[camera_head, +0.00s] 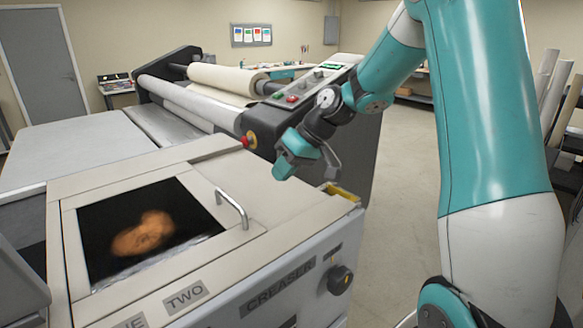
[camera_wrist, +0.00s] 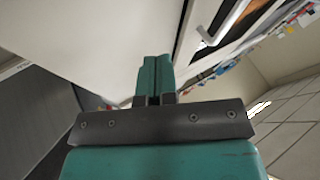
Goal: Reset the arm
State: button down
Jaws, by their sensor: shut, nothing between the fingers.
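My arm is teal and white and reaches in from the right in the head view. My gripper (camera_head: 284,170) hangs above the right part of the creaser machine (camera_head: 285,206), near the metal handle of its lid. In the wrist view my gripper (camera_wrist: 154,80) shows its two teal fingers side by side, closed together with nothing between them. The fingers look apart from the machine's top, though the exact gap cannot be told.
The creaser has a dark window (camera_head: 145,228), a metal handle (camera_head: 231,208) and a black knob (camera_head: 340,280). A laminator (camera_head: 215,105) with rollers and a red button (camera_head: 247,141) stands behind. Clear floor (camera_head: 400,180) lies at right. Rolls (camera_head: 548,85) stand at the far right.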

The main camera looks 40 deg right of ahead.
jog(key=shift+v, duration=1.5)
jog(key=s+a+b, duration=0.1)
jog(key=s+a, duration=0.1)
jog(key=a, duration=0.2)
jog(key=s+a+n+g, duration=0.1)
jog(key=s+a, duration=0.2)
jog(key=a, duration=0.1)
jog(key=s+a+n+g+b, duration=0.1)
jog(key=s+a, duration=0.2)
jog(key=a, duration=0.2)
jog(key=shift+f+h+b, duration=0.25)
jog(key=shift+h+b, duration=0.05)
jog(key=shift+b, duration=0.05)
jog(key=s+a+f+n, duration=0.1)
jog(key=s+a, duration=0.1)
jog(key=s, duration=0.3)
jog(key=s+a+f+g+h+b, duration=0.1)
jog(key=s+a, duration=0.2)
jog(key=s, duration=0.3)
jog(key=s+a+f+n+g+b, duration=0.1)
jog(key=s+a, duration=0.1)
jog(key=s, duration=0.3)
jog(key=shift+s+a+f+n, duration=0.15)
jog(key=shift+s+f+n, duration=0.1)
jog(key=shift+s+n, duration=0.05)
